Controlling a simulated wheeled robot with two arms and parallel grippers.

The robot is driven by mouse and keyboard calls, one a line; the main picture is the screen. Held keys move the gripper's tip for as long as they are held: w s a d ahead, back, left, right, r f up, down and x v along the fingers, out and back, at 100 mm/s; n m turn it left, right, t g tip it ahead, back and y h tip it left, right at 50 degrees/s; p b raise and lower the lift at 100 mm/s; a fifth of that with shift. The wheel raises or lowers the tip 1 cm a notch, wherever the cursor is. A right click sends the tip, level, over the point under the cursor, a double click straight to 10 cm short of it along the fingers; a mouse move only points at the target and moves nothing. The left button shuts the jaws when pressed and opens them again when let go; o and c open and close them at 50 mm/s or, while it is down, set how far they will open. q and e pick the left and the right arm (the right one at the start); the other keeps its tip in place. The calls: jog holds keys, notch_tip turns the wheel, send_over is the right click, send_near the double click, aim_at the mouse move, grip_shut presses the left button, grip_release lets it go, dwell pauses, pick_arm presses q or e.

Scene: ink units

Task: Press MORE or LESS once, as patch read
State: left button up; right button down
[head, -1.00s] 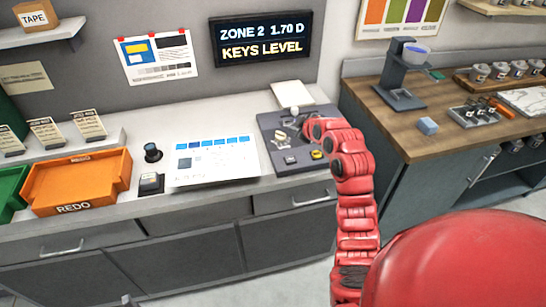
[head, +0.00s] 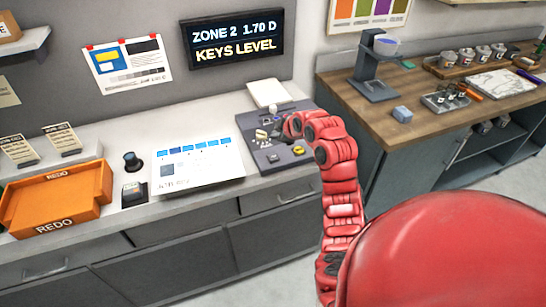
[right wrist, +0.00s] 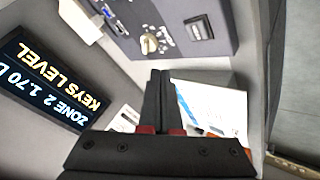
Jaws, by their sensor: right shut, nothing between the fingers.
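The wall display (head: 235,38) reads "ZONE 2 1.70 D" and "KEYS LEVEL"; it shows upside down in the right wrist view (right wrist: 42,84). I cannot read MORE or LESS on any key. A sheet with blue patches (head: 197,172) lies left of the panel. My left gripper is out of view.
A small device (head: 133,193) and a dark knob (head: 132,161) stand left of the sheet. An orange REDO tray (head: 55,203) sits at the left.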

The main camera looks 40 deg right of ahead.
aim_at(276, 158)
notch_tip(276, 158, down, 4)
jog(key=shift+r, duration=0.15)
notch_tip(276, 158, down, 2)
jog(key=shift+f+b, duration=0.25)
jog(key=shift+b, duration=0.6)
jog(key=shift+f, duration=0.4)
jog(key=shift+r, duration=0.1)
jog(key=shift+b, duration=0.3)
dwell(0.4)
jog(key=shift+f+b, duration=0.5)
jog(key=shift+b, duration=0.1)
jog(key=shift+f+b, duration=0.5)
jog(key=shift+b, duration=0.05)
dwell(0.6)
jog(key=shift+r, duration=0.95)
